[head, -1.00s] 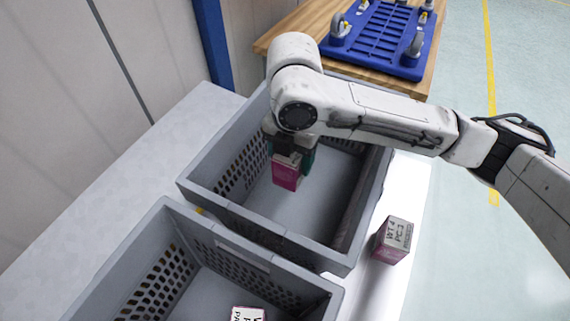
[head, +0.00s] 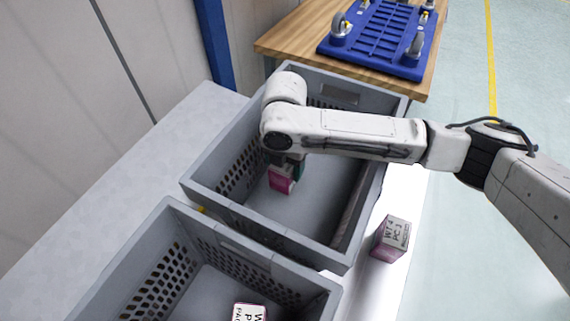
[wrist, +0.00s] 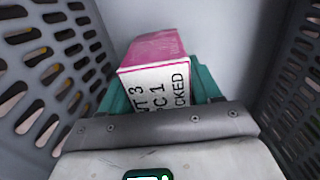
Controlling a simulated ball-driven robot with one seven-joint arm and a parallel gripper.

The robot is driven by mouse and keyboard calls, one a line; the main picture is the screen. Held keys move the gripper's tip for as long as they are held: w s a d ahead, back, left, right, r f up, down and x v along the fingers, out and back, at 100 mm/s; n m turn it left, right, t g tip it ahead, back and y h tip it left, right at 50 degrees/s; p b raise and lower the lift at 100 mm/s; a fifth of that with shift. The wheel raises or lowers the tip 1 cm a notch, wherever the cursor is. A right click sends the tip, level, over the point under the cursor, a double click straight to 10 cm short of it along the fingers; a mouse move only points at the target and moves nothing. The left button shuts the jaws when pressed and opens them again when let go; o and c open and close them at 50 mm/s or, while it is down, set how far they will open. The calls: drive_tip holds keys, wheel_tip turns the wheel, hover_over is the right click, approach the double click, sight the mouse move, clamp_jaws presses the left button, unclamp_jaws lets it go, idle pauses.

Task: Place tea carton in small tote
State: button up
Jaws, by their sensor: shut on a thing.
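A pink and white tea carton (head: 281,179) is inside the far grey tote (head: 320,221), low near its floor and left side. In the wrist view the carton (wrist: 155,75) shows a white labelled face and a pink side. My gripper (head: 286,165) is shut on it, with green fingers (wrist: 201,82) on either side. Whether the carton touches the tote floor cannot be told. The arm hides part of the tote's interior.
A second grey tote (head: 180,225) stands in front, with a labelled carton (head: 249,312) inside. Another pink and white carton (head: 391,238) stands right of the far tote. A wooden table (head: 296,38) with a blue wheeled platform (head: 376,40) is behind. Perforated tote walls flank my gripper.

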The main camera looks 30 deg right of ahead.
drive_tip(key=shift+f, duration=0.15)
drive_tip(key=o, duration=1.2)
wheel_tip(320, 180, up, 12)
drive_tip(key=shift+r+b, duration=0.2)
drive_tip(key=shift+b, duration=0.45)
